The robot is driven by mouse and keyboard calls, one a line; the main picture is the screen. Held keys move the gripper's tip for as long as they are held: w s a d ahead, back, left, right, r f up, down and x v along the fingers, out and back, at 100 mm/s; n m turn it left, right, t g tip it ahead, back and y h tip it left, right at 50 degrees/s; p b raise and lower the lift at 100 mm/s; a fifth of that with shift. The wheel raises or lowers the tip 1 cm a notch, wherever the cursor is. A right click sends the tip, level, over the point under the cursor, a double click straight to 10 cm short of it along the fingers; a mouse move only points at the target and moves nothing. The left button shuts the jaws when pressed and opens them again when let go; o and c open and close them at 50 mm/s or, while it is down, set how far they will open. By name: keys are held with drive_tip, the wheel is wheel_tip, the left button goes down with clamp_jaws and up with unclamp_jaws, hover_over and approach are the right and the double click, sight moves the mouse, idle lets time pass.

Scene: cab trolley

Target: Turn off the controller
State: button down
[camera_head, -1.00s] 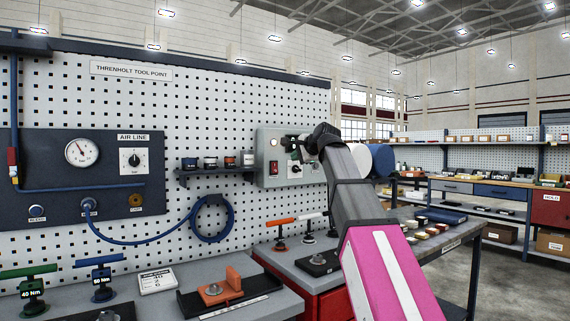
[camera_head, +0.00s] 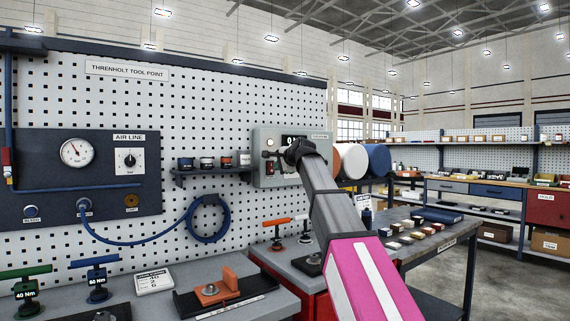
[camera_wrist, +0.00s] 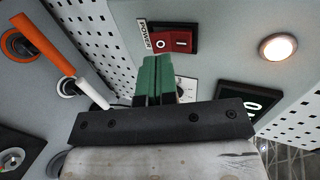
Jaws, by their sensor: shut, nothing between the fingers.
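The controller is a grey box (camera_head: 260,179) on the pegboard wall, partly hidden by my arm in the head view. In the wrist view its red rocker switch (camera_wrist: 172,43) sits in a black frame beside a POWER label (camera_wrist: 145,36), with O and I marks. A round lamp (camera_wrist: 278,47) on the panel glows. The dark display (camera_wrist: 250,99) shows part of a lit readout. My gripper (camera_wrist: 157,60) has green fingers, shut and empty, with tips close to the switch's lower edge in the picture. I cannot tell whether they touch it.
Orange-handled (camera_head: 277,223) and white-handled tools stand on the bench below the controller. A small shelf with jars (camera_head: 208,163) is left of it. A coiled blue hose (camera_head: 208,219) hangs further left. Round drums (camera_head: 350,161) show behind my arm.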

sight(272, 171)
drive_tip(key=shift+x, duration=1.6)
drive_tip(key=shift+f, duration=0.1)
drive_tip(key=shift+a+f, duration=0.1)
drive_tip(key=shift+f, duration=0.05)
drive_tip(key=shift+w, duration=0.1)
drive_tip(key=shift+w+r+t+y, duration=0.1)
drive_tip(key=shift+r+t+y, duration=0.2)
drive_tip(key=shift+r, duration=0.75)
